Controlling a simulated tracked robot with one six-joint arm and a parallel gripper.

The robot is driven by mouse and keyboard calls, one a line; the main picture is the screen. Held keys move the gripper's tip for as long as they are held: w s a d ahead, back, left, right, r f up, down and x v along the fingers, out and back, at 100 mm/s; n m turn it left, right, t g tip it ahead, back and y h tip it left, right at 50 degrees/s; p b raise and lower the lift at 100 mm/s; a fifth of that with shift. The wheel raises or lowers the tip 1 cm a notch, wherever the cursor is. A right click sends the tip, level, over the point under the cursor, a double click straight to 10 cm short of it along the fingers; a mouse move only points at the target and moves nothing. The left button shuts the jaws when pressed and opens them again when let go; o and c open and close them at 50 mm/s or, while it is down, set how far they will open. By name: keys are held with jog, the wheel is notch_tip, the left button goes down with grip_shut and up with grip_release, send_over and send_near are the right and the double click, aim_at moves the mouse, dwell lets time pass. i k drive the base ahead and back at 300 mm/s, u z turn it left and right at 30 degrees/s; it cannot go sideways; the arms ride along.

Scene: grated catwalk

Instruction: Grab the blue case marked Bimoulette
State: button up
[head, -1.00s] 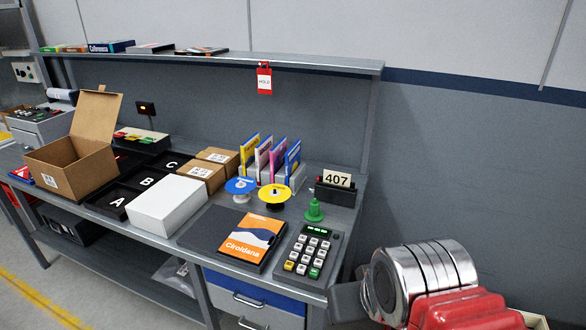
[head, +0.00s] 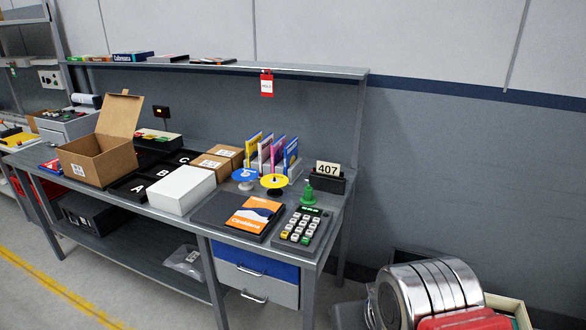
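No case here can be read as Bimoulette. Several thin cases stand upright in a rack on the bench; the rightmost one (head: 291,155) has a blue edge, and its lettering is too small to read. A blue case (head: 133,57) lies on the upper shelf with a white name on its spine that seems to start with "C". A small blue and red case (head: 52,166) lies at the bench's left end, its lettering unreadable. An orange, white and blue case marked Ciroldana (head: 254,215) lies on a dark pad. My gripper's fingers do not show; a silver and red part of me fills the lower right.
The workbench (head: 230,238) also holds an open cardboard box (head: 85,160), a white box (head: 182,190), lettered black trays, blue and yellow discs, a keypad (head: 303,228) and a 407 sign (head: 327,168). Floor (head: 160,295) is free in front.

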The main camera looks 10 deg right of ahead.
aim_at(291, 149)
jog(key=k, duration=0.65)
jog(key=u, duration=0.45)
jog(key=i, duration=0.75)
jog(key=u, duration=0.7)
jog(key=i, duration=2)
jog(key=z, duration=0.55)
